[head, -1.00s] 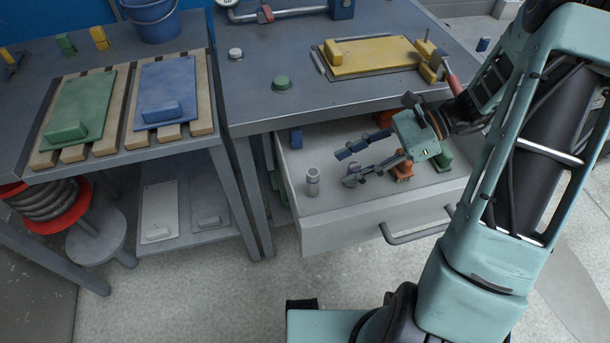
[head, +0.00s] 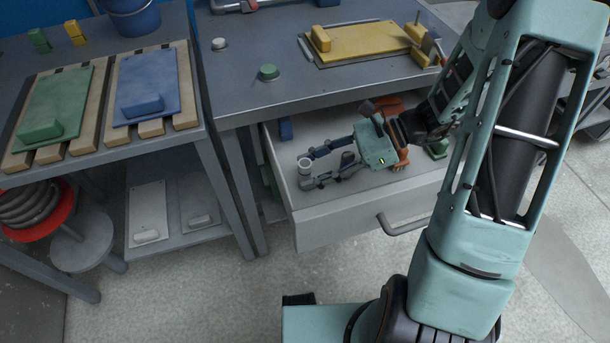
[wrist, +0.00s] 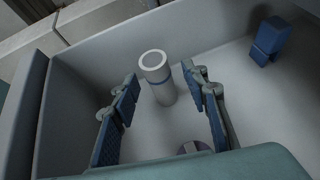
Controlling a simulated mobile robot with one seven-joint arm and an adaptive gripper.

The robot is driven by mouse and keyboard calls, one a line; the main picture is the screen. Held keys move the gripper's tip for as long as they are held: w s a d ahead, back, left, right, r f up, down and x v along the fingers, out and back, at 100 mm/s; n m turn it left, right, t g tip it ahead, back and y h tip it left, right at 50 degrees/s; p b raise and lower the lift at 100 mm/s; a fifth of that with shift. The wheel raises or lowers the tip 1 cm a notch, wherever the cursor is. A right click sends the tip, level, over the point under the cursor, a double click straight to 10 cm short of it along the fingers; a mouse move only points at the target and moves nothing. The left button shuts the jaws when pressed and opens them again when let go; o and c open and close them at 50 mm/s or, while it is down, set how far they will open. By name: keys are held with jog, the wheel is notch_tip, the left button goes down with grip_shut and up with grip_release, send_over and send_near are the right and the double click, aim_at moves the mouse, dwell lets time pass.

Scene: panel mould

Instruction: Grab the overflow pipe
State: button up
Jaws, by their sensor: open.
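The overflow pipe (head: 305,166) is a short light grey cylinder standing upright in the open drawer (head: 345,222), near its left end. In the wrist view the pipe (wrist: 157,77) shows its round hollow top and stands between and just beyond the fingers. My gripper (wrist: 162,93) is open, with one blue-padded finger on each side of the pipe's line. In the head view my gripper (head: 307,168) reaches left, low inside the drawer, its fingertips close to the pipe. I cannot tell whether either finger touches it.
A blue block (head: 285,129) stands at the drawer's back left, also in the wrist view (wrist: 269,40). An orange part (head: 397,150) and a green part (head: 437,148) lie on the right. The drawer walls and the bench (head: 240,112) above bound the space.

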jog(key=shift+x, duration=1.05)
grip_shut()
